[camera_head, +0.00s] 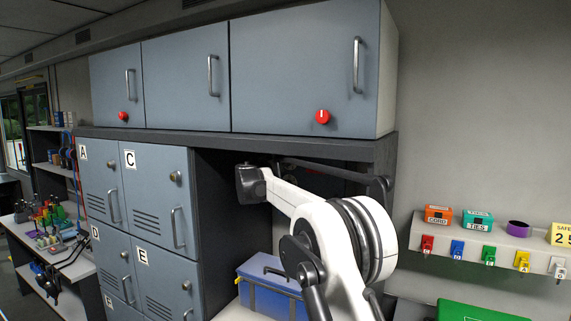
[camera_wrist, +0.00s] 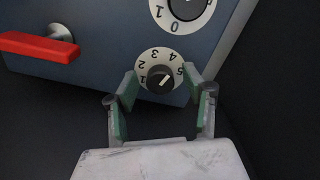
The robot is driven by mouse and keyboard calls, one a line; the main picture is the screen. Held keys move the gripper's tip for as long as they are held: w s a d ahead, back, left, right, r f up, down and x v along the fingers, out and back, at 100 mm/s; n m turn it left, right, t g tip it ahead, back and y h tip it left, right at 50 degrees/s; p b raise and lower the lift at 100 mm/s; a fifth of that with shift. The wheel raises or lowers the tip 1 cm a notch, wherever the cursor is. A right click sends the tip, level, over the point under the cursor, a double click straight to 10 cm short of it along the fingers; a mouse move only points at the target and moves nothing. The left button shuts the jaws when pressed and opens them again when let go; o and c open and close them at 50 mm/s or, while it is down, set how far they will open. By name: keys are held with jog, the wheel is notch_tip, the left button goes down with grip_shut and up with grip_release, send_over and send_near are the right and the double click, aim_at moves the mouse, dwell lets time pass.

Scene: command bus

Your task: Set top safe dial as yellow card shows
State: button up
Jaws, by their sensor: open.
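In the wrist view, a blue-grey safe face (camera_wrist: 105,55) carries two dials with white number rings. The lower one in the picture, a small dark dial (camera_wrist: 160,79), has upside-down digits from 1 to 5. Its white mark slants up and right, seemingly towards 5. A second dial (camera_wrist: 187,8) at the top edge is partly cut off, with 0 and 1 visible. My gripper (camera_wrist: 160,84) is open, its green-padded fingers on either side of the small dial; contact is unclear.
A red handle (camera_wrist: 40,46) sticks out from the safe face. In the head view, my arm reaches into the dark recess below the upper cabinets (camera_head: 185,80), beside lettered lockers (camera_head: 155,195). A blue box (camera_head: 270,290) stands below. A key shelf (camera_head: 480,240) hangs right.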

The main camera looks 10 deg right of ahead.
jog(key=c, duration=1.1)
jog(key=shift+c, duration=0.2)
jog(key=shift+n, duration=0.4)
jog(key=n+b, duration=0.3)
jog(key=n, duration=1.5)
jog(key=shift+r+n+b, duration=0.15)
jog(key=shift+n+b, duration=0.15)
jog(key=shift+n, duration=0.1)
